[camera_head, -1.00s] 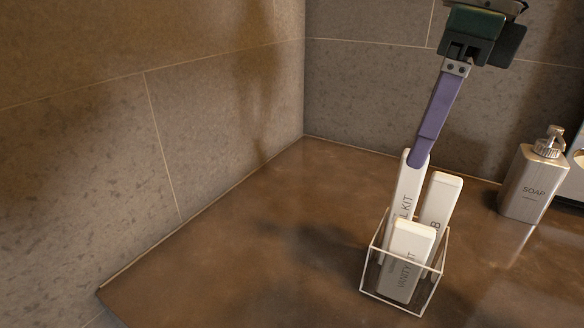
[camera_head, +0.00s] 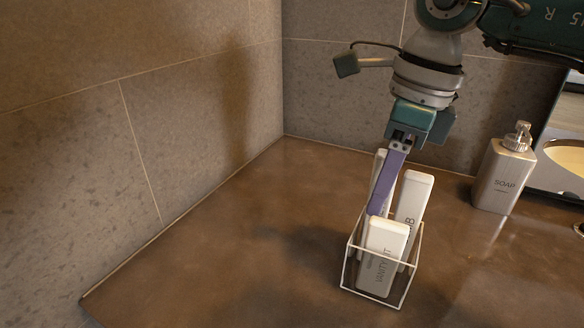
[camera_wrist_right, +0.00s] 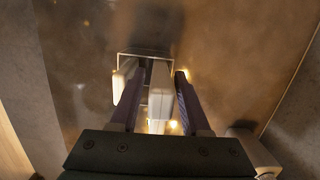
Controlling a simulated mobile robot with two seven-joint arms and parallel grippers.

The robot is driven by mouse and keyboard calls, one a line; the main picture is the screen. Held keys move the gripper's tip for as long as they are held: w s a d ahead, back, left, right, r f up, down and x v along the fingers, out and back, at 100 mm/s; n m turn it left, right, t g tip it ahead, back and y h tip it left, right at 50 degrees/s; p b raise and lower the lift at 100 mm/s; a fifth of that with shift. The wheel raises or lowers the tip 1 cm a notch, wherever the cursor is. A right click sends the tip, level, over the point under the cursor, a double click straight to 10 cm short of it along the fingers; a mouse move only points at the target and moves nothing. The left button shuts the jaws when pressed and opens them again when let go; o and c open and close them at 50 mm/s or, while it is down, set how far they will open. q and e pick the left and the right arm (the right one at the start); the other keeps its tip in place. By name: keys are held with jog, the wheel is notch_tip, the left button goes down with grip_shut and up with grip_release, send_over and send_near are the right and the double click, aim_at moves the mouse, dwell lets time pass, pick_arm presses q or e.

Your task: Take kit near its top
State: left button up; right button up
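A clear open-topped holder (camera_head: 410,284) on the counter holds three white boxes. The front one is the vanity kit (camera_head: 378,272). A box with a label ending in B (camera_head: 414,197) stands behind it on the right. A tall box at the back left, the kit (camera_head: 379,163), is mostly hidden by my right gripper, and its label is covered. My right gripper (camera_head: 376,211) points down at it from above. In the wrist view its two purple fingers (camera_wrist_right: 160,98) are apart, with a white box (camera_wrist_right: 160,92) between them and visible gaps. My left gripper is not in view.
Tiled walls close off the left and back. The brown counter (camera_head: 215,255) left of the holder is clear.

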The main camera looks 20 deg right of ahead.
grip_shut()
jog(key=shift+r, duration=0.15)
dwell(0.4)
